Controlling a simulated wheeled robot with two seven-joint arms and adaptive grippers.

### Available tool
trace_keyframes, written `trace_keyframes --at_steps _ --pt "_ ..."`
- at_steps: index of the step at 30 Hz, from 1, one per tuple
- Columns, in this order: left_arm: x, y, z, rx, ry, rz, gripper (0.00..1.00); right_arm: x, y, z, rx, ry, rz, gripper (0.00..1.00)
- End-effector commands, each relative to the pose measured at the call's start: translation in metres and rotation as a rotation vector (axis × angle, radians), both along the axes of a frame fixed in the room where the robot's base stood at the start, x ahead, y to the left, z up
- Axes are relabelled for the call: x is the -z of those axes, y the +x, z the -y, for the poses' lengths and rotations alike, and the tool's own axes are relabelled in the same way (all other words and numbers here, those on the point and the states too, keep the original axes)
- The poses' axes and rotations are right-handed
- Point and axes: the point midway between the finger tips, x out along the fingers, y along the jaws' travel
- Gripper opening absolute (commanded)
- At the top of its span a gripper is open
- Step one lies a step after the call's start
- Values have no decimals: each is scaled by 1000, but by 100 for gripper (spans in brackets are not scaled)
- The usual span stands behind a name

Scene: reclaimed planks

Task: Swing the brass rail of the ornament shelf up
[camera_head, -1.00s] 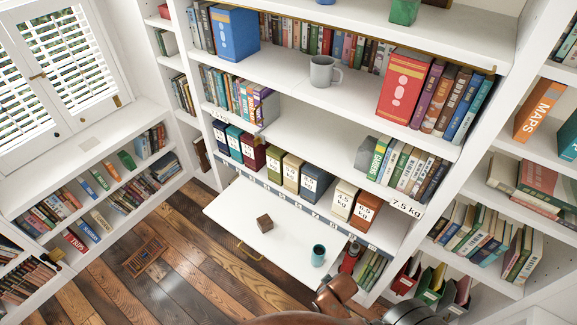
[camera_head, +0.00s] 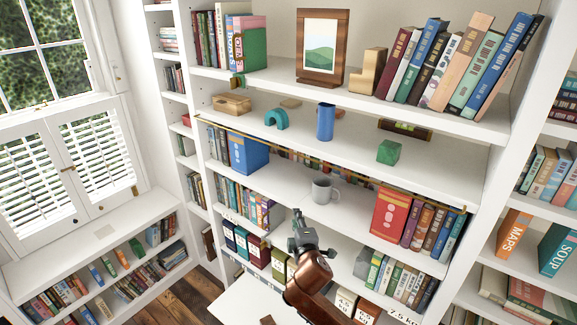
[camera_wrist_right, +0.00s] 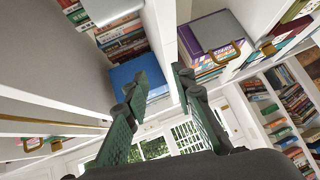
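The ornament shelf carries a blue vase (camera_head: 325,121), a teal arch (camera_head: 276,118), a wooden box (camera_head: 231,104) and a green cube (camera_head: 389,152). Its thin brass rail (camera_head: 232,130) runs along the shelf's front edge and appears to hang low, not standing above the board. My right gripper (camera_head: 300,224) is in front of the shelves below the rail, near the grey mug and apart from the rail. In the right wrist view its two green-padded fingers (camera_wrist_right: 158,86) are spread with nothing between them. A brass bar (camera_wrist_right: 50,122) shows left of them. My left gripper is not in view.
Below the ornament shelf stand a grey mug (camera_head: 325,190), a blue box file (camera_head: 247,152) and a red book (camera_head: 389,213). A framed picture (camera_head: 322,48) and books fill the shelf above. A white flap (camera_head: 245,300) juts out low down.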

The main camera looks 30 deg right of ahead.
Motion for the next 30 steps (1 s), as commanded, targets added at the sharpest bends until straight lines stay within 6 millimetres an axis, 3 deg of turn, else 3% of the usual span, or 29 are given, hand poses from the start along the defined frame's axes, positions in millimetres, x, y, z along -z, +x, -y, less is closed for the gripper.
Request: trace_keyframes --at_steps 1,3,6,9,12,24,30 --pt "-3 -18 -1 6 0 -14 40 -59 8 -2 -10 -79 55 24" --pt "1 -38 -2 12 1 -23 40 -113 12 -5 -13 -171 110 24" --pt "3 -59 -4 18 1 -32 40 -167 13 -8 -10 -265 165 24" --pt "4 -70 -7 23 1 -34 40 -196 13 -11 -6 -317 196 24" --pt "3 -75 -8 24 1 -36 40 -207 17 -10 -4 -338 207 24" --pt "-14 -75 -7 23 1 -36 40 -214 70 12 -3 -336 205 24" --pt "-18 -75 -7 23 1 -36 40 -215 83 17 -4 -335 205 24"
